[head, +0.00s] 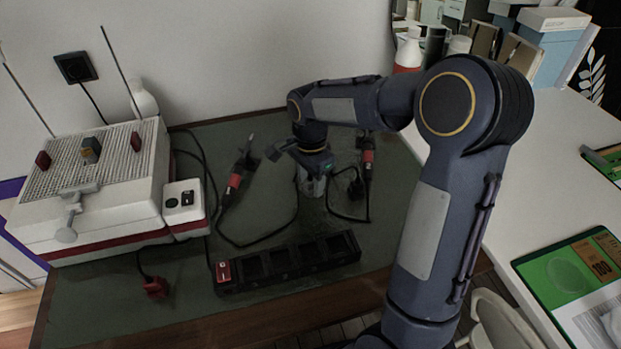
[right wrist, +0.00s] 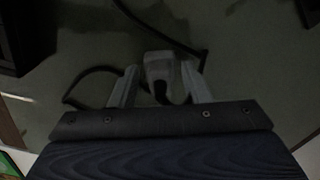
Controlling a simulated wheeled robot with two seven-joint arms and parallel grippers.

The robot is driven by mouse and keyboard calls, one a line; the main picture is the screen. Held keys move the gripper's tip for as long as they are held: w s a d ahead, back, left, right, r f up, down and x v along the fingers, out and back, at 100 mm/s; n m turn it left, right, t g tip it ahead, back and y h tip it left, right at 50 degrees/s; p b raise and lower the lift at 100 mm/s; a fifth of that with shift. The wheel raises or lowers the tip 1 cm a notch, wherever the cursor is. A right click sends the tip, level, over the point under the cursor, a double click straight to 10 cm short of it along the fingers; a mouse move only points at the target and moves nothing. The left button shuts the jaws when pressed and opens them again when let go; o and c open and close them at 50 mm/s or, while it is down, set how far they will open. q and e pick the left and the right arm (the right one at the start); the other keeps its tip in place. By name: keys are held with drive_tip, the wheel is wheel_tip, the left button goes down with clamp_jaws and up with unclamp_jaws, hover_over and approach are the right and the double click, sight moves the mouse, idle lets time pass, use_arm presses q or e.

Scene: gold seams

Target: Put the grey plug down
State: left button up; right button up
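The grey plug (right wrist: 159,68) lies between the two fingers of my right gripper (right wrist: 160,80) in the right wrist view, with narrow gaps seeming to show on both sides of it. A dark cable runs near it. In the head view my right gripper (head: 313,186) points down, low over the green mat (head: 290,222), behind the black power strip (head: 290,262). The plug is hard to make out there among the fingers. Whether it rests on the mat is hard to tell in the dark wrist view. My left gripper is out of view.
Two red-and-black tools (head: 235,182) (head: 367,158) with cables flank the right gripper. A white machine (head: 100,185) stands at left, a red plug (head: 155,287) in front of it. The mat's front left is mostly clear. A white table (head: 550,150) is at right.

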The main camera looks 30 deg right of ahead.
sight(311, 179)
drive_tip(key=shift+o, duration=0.6)
drive_tip(key=shift+r, duration=0.1)
drive_tip(key=shift+r, duration=0.25)
wheel_tip(311, 179, up, 12)
drive_tip(key=p, duration=0.3)
drive_tip(key=s+a+f+n+t+y, duration=0.1)
drive_tip(key=s+a+n+t+y, duration=0.1)
drive_tip(key=s+n, duration=0.5)
drive_tip(key=s+a+f+n+t+y, duration=0.1)
drive_tip(key=s+a+n, duration=0.4)
drive_tip(key=s, duration=1)
drive_tip(key=f+n+t, duration=0.1)
drive_tip(key=n+t, duration=0.1)
drive_tip(key=shift+a+f+n+t+y, duration=0.15)
drive_tip(key=shift+f+n+t+y, duration=0.15)
drive_tip(key=shift+y, duration=0.1)
drive_tip(key=shift+s, duration=0.1)
